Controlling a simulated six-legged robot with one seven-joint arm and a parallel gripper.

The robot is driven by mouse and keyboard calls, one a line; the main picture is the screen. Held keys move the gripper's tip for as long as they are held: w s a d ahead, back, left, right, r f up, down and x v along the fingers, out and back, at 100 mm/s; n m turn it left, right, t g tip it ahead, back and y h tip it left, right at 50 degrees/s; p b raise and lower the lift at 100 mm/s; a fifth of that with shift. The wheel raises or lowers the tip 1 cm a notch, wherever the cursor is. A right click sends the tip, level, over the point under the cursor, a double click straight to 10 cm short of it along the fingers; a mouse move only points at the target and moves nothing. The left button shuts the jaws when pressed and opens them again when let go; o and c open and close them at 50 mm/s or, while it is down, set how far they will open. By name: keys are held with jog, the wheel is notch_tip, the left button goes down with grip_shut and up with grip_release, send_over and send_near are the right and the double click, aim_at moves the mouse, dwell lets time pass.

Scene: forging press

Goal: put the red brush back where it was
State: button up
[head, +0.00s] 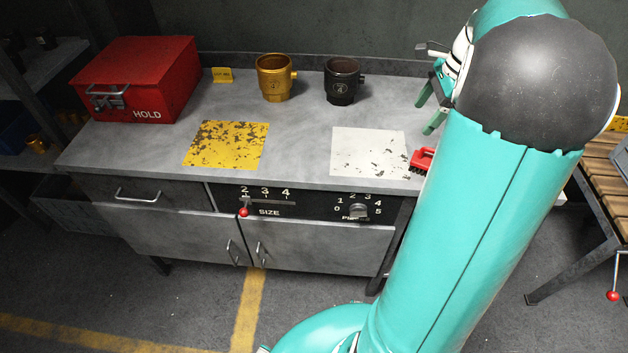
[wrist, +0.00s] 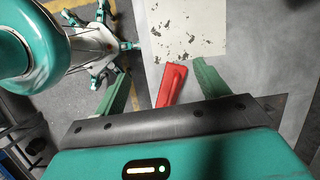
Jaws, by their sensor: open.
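The red brush (head: 422,157) lies at the right end of the grey worktop, beside the right edge of the worn white patch (head: 350,150). My arm hides part of it in the head view. In the wrist view the brush (wrist: 171,84) shows between the two green fingers, nearer the right one, next to the white patch (wrist: 190,28). My gripper (head: 431,107) is open above the worktop, behind and above the brush. In the wrist view my gripper (wrist: 160,73) holds nothing.
A worn yellow patch (head: 225,146) lies to the left. A gold mug (head: 274,80) and a dark mug (head: 341,84) stand at the back. A red box marked HOLD (head: 140,75) stands at the left. Slatted bench (head: 606,157) at right. The worktop's middle is clear.

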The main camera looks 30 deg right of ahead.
jog(key=s+a+r+n+t+h, duration=0.1)
jog(key=a+r+n, duration=0.2)
jog(key=a+n, duration=0.55)
jog(key=s+a+r+n+h, duration=0.15)
jog(key=a+n, duration=0.25)
jog(key=a, duration=0.9)
jog(key=s+a+n+t, duration=0.1)
jog(key=s+a+n, duration=0.3)
jog(key=a+n, duration=0.1)
jog(key=s+a+f+n+t, duration=0.1)
jog(key=s+a+n, duration=0.3)
jog(key=a+n, duration=0.2)
jog(key=shift+a+f+t, duration=0.2)
jog(key=shift+a+t, duration=0.1)
jog(key=shift+a, duration=0.5)
